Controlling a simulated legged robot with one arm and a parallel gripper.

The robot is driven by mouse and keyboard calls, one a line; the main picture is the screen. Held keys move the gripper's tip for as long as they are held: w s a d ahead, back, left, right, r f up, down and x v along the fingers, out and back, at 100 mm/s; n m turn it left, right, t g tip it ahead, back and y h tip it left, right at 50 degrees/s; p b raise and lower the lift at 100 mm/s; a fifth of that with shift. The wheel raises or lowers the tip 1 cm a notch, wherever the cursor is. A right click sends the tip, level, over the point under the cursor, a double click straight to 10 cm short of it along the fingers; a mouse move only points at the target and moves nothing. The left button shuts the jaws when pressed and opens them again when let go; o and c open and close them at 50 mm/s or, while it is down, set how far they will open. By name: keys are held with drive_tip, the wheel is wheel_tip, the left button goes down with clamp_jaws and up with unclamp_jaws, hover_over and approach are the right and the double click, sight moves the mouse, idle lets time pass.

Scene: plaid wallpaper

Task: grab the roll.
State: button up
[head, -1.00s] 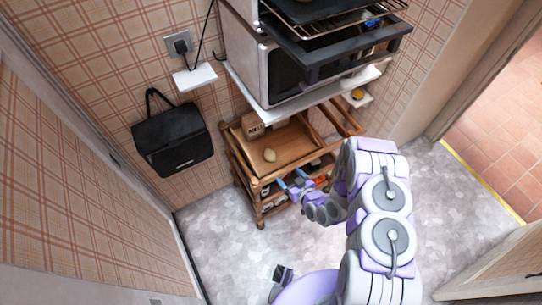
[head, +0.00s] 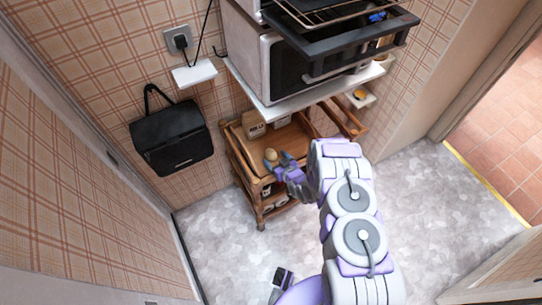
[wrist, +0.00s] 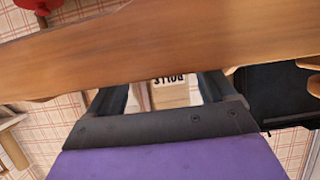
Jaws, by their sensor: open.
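The roll (head: 271,154) is a small, pale tan, rounded piece in the wooden tray (head: 291,137) on top of the cart. My gripper (head: 278,161) is open, with its blue-grey fingers at the front side of the tray, right by the roll in the head view. I cannot tell whether the fingers touch it or only overlap it. In the wrist view the open fingers (wrist: 160,92) point toward a wooden board (wrist: 150,45) that crosses the picture. I cannot make out the roll in the wrist view.
A box with dark lettering (wrist: 170,92) shows between the fingers. A white shelf with a microwave (head: 290,62) overhangs the tray's back. A black bag (head: 173,138) hangs on the wall at left. Grey floor (head: 235,255) lies clear in front.

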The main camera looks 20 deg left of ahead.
sight(274, 156)
drive_tip(key=x, duration=0.3)
drive_tip(key=shift+w+a+b, duration=0.15)
drive_tip(key=shift+b, duration=0.2)
drive_tip(key=shift+c, duration=0.2)
drive_tip(key=c, duration=1.1)
